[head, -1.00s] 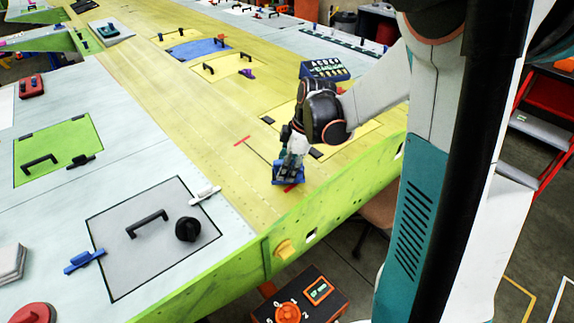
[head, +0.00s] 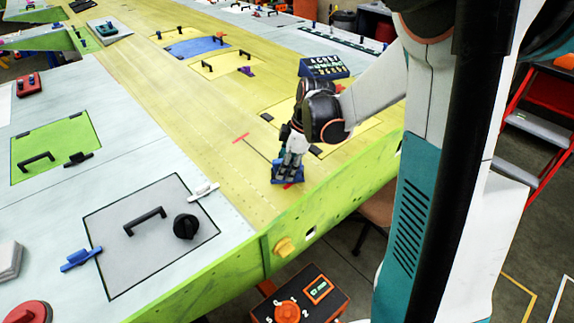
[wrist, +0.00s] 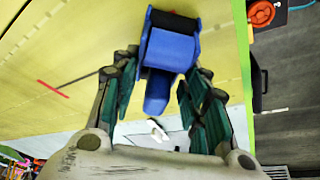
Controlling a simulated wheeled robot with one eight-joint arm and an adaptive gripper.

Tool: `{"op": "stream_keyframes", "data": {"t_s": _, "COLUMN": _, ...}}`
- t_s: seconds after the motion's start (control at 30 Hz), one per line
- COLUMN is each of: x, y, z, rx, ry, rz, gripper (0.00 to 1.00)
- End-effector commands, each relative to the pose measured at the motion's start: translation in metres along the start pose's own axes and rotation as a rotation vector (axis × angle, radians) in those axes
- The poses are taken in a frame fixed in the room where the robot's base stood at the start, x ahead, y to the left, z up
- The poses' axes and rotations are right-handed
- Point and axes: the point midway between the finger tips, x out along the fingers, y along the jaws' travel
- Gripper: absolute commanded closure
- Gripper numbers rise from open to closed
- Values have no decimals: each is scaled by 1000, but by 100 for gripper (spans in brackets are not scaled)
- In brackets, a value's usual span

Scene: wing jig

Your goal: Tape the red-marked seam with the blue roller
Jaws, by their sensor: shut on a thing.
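The blue roller (wrist: 172,50) is held between the fingers of my gripper (wrist: 160,85), its handle pointing back toward the palm and its dark roller end away from it. In the head view the roller (head: 287,176) is low at the wing surface near the green front edge, below my gripper (head: 291,160). Whether it touches the surface I cannot tell. A thin dark seam (head: 258,154) runs from one red mark (head: 241,138) toward another red mark (head: 288,186), partly hidden by the roller. The far red mark also shows in the wrist view (wrist: 52,88).
A grey hatch panel (head: 150,235) with a black handle and knob lies at the left, with a white clamp (head: 203,190) beside it. A blue box with switches (head: 324,67) stands behind my arm. An orange-dial control box (head: 300,300) is below the green edge.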

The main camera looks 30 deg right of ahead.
Motion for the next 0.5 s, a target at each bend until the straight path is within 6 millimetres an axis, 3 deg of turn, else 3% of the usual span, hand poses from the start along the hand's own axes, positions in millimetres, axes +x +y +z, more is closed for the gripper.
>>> {"op": "stream_keyframes", "data": {"t_s": 0.5, "x": 6, "y": 24, "z": -20, "rx": -1, "ry": 0, "rz": 0, "gripper": 78}}
